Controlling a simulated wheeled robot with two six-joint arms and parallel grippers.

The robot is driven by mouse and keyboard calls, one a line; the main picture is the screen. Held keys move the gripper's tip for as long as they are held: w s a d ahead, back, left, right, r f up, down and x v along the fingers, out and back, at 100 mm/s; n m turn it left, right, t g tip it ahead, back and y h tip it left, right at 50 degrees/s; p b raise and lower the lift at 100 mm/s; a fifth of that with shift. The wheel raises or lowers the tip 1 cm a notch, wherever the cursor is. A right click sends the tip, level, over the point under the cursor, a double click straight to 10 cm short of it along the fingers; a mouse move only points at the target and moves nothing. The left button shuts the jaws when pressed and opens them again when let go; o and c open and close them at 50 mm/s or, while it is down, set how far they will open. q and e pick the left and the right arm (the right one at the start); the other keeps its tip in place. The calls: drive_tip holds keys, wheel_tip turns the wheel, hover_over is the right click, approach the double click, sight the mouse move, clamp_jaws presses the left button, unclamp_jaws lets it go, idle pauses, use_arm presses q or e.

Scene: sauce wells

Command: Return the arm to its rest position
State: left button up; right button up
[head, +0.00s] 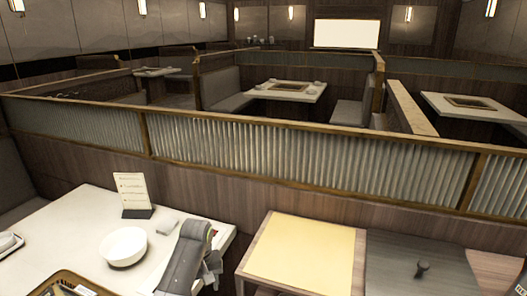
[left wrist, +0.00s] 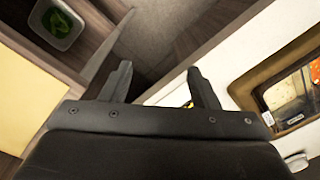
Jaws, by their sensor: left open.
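My left arm shows in the head view over the right end of the white table (head: 66,218). Its gripper (head: 212,268) hangs there, with the jaws seen only in part. In the left wrist view the two dark fingers of my left gripper (left wrist: 161,86) stand wide apart, with nothing held between them. A strip of white surface and a small yellow patch show beyond the right finger. My right gripper is not in view.
A yellow-topped surface (head: 303,258) and a dark grey top (head: 418,262) lie right. A green-filled container (left wrist: 62,22) shows in the left wrist view.

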use_arm(q)
drive_tip(key=s+a+f+m, duration=0.1)
drive_tip(key=s+a+f, duration=0.3)
drive_tip(key=f, duration=0.6)
drive_tip(key=s+a+f+b, duration=0.1)
drive_tip(key=s+a+f, duration=0.1)
drive_tip(key=s+f, duration=0.7)
drive_tip(key=s+a+f+m, duration=0.1)
drive_tip(key=s+a+f, duration=0.15)
drive_tip(key=f, duration=0.95)
drive_tip(key=s+a+f, duration=0.2)
drive_tip(key=s+f, duration=0.3)
drive_tip(key=s, duration=0.7)
drive_tip(key=s+a+f+m+t+b, duration=0.1)
drive_tip(key=s+f, duration=0.3)
drive_tip(key=s, duration=0.7)
drive_tip(key=s+a+f+m, duration=0.1)
drive_tip(key=s+f, duration=0.4)
drive_tip(key=s, duration=0.7)
drive_tip(key=shift+s+a+f+b, duration=0.3)
drive_tip(key=shift+a+b, duration=0.1)
drive_tip(key=shift+a, duration=0.5)
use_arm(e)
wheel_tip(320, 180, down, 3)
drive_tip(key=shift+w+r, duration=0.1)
